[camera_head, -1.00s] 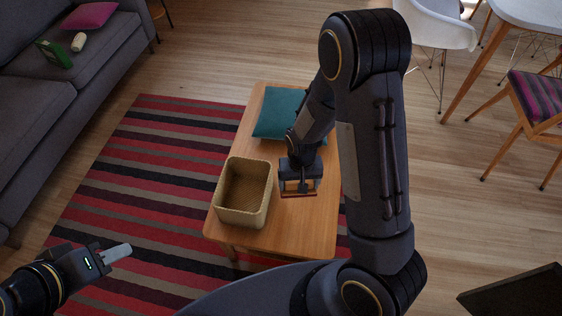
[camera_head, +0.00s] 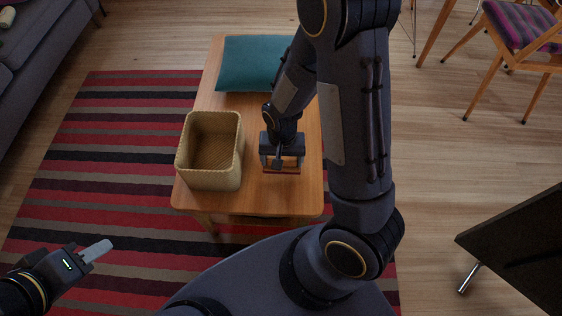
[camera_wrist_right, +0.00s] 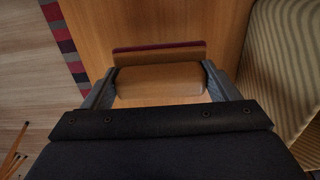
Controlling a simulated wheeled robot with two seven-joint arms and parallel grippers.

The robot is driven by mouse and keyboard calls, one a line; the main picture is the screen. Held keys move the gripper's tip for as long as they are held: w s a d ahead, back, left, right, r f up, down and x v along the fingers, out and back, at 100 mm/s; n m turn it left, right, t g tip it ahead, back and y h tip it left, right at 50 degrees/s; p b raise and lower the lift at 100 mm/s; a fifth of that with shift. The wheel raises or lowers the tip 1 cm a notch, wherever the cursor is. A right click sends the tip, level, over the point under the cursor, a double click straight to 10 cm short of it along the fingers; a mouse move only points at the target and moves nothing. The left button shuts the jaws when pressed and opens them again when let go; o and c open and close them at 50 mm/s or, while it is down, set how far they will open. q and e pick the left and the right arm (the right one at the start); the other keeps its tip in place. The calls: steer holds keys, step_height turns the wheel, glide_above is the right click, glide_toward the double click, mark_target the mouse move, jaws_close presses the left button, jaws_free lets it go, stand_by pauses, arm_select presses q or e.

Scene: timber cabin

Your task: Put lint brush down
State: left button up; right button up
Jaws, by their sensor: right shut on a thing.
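The lint brush (camera_wrist_right: 158,79), a wooden block with a dark red strip along one edge, sits between the fingers of my right gripper (camera_wrist_right: 161,86) in the right wrist view. The gripper is shut on it. In the head view my right gripper (camera_head: 282,158) points down over the wooden table (camera_head: 262,202), just right of the basket. The brush's reddish edge (camera_head: 282,172) shows below the fingers. I cannot tell whether the brush touches the tabletop. My left gripper (camera_head: 97,250) is at the lower left, over the rug and away from the table; its finger gap cannot be made out.
A woven basket (camera_head: 212,182) stands on the table's left side, close to my right gripper. A teal cushion (camera_head: 250,62) lies at the table's far end. A striped rug (camera_head: 110,150) lies under the table. Bare tabletop shows around the brush.

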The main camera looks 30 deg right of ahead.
step_height(320, 180, down, 3)
steer(key=shift+f+b, duration=0.1)
steer(key=shift+b, duration=0.4)
steer(key=shift+f, duration=0.15)
steer(key=o, duration=0.9)
